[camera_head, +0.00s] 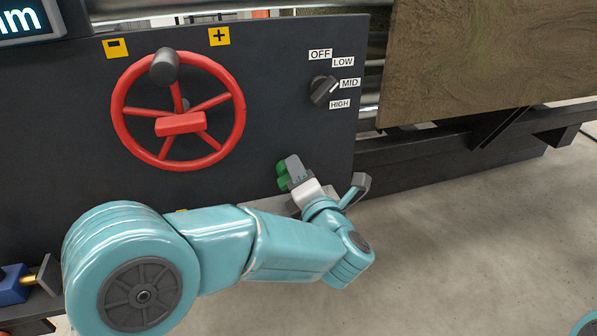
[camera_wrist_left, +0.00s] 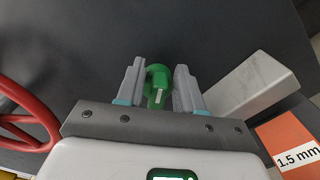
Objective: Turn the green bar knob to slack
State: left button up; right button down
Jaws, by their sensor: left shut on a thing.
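The green bar knob (camera_head: 281,180) sits low on the dark panel, below and right of the red wheel, partly hidden by my left gripper (camera_head: 293,172). In the left wrist view the green knob (camera_wrist_left: 157,88) lies between the two grey fingers of my left gripper (camera_wrist_left: 158,78), with a pale mark on its bar. The left gripper is shut on the knob. I cannot read any slack label near the knob. My right gripper is not in view.
A red handwheel (camera_head: 180,124) with a dark handle is on the panel at left. A black selector knob (camera_head: 324,90) with OFF, LOW, MID and HIGH labels is above right. A brown turf sheet (camera_head: 485,55) hangs at right. An orange 1.5 mm label (camera_wrist_left: 290,140) lies right of the gripper.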

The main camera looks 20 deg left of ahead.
pick_arm(q)
jog(key=m, duration=0.2)
jog(key=f+m+p, duration=0.1)
jog(key=m, duration=0.2)
jog(key=shift+f, duration=0.1)
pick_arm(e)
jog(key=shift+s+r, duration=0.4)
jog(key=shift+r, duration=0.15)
pick_arm(q)
jog(key=shift+m, duration=0.3)
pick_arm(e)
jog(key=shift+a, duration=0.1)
pick_arm(q)
jog(key=o, duration=0.7)
jog(key=shift+a, duration=0.1)
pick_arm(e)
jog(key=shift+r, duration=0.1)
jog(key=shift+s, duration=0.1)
